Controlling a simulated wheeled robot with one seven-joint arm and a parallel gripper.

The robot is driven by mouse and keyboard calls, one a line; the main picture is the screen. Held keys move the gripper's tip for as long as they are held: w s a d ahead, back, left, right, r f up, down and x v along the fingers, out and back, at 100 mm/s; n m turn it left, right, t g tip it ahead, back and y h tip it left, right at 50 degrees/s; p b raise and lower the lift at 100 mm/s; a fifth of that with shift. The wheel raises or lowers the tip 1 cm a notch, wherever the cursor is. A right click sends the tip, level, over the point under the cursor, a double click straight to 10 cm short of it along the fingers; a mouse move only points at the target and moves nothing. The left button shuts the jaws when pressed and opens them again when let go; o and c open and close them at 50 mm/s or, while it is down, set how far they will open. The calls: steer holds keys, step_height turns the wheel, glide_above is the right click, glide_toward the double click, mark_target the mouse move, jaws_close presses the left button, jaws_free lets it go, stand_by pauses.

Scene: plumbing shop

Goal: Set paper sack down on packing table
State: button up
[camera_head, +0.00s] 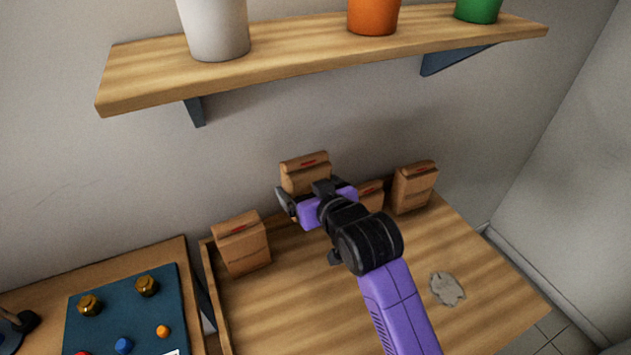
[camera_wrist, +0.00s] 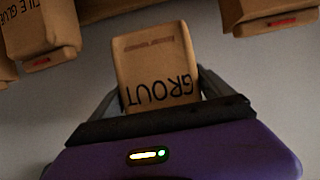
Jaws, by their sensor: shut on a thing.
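A brown paper sack (camera_head: 305,168) is held in my gripper (camera_head: 302,190) near the back wall, over the far part of the wooden packing table (camera_head: 290,305). It stands higher in the picture than the sacks beside it; its base is hidden behind my gripper, so I cannot tell whether it touches the table. In the wrist view the held sack (camera_wrist: 156,75) lies between the fingers of my gripper (camera_wrist: 160,88), and its label reads GROUT upside down. My gripper is shut on it.
Other paper sacks stand along the table's back: one at left (camera_head: 242,245), one partly behind my arm (camera_head: 371,195), one at right (camera_head: 414,187). A shelf with pots (camera_head: 300,55) hangs above. A grey patch (camera_head: 446,289) marks the table's right; its front middle is clear.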

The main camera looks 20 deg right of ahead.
step_height(320, 180, down, 13)
steer(key=shift+f, duration=0.1)
stand_by(0.5)
steer(key=shift+f, duration=0.1)
steer(key=o, duration=1.8)
steer(key=shift+f, duration=0.2)
steer(key=shift+r, duration=0.25)
steer(key=v, duration=1.2)
steer(key=shift+b, duration=0.3)
steer(key=shift+s+f, duration=0.15)
steer(key=shift+f, duration=0.05)
